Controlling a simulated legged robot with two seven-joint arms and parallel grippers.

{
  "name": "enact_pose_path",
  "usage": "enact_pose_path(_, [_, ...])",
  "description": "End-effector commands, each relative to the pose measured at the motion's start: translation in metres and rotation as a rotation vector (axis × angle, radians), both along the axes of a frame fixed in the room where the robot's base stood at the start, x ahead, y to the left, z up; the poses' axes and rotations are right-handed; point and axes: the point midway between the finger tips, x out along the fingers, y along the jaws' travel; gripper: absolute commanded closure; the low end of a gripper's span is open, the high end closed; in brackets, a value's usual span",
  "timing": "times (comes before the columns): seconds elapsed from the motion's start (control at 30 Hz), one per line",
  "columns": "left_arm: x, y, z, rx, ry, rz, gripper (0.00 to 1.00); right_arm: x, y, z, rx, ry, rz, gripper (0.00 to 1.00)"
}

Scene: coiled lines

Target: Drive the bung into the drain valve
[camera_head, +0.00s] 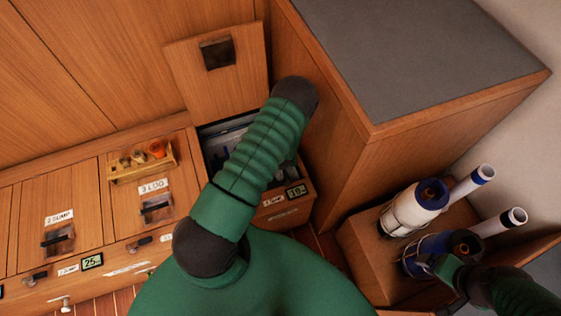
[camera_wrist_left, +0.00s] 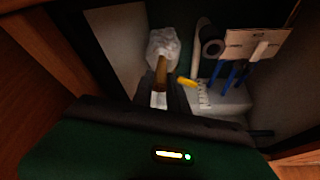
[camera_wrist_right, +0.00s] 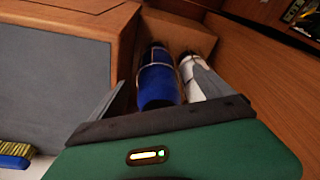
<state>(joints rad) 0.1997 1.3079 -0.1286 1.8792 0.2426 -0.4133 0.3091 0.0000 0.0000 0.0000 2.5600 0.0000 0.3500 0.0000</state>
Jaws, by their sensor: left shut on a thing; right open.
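In the left wrist view my left gripper (camera_wrist_left: 167,92) is shut on a tan tapered bung (camera_wrist_left: 161,71), inside an open, dark compartment. The bung's far end points at a pale crumpled thing (camera_wrist_left: 163,44); whether they touch is unclear. A small yellow piece (camera_wrist_left: 187,82) lies just right of the fingers. I cannot make out the drain valve for certain. In the head view my left arm hides the left gripper and much of the compartment (camera_head: 215,130). My right gripper (camera_wrist_right: 160,100) is open near a blue cylinder (camera_wrist_right: 160,78); no grip on it shows.
A raised hatch lid (camera_head: 217,65) stands behind the compartment. A wooden rack (camera_head: 142,163) of bungs sits on the locker top. A grey-topped cabinet (camera_head: 420,50) borders the right. White (camera_head: 415,208) and blue canisters stand in a wooden box. A card on blue legs (camera_wrist_left: 257,45) is inside the compartment.

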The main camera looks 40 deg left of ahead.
Motion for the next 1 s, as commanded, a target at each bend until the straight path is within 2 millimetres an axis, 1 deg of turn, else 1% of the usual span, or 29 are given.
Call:
enact_pose_path(0.53, [0.0,0.0,-0.001,0.0,0.0,0.0,1.0,0.0,0.0,0.001,0.0,0.0,0.0,0.09])
enact_pose_path(1.0, [0.0,0.0,-0.013,0.0,0.0,0.0,1.0,0.0,0.0,-0.008,0.0,0.0,0.0,0.09])
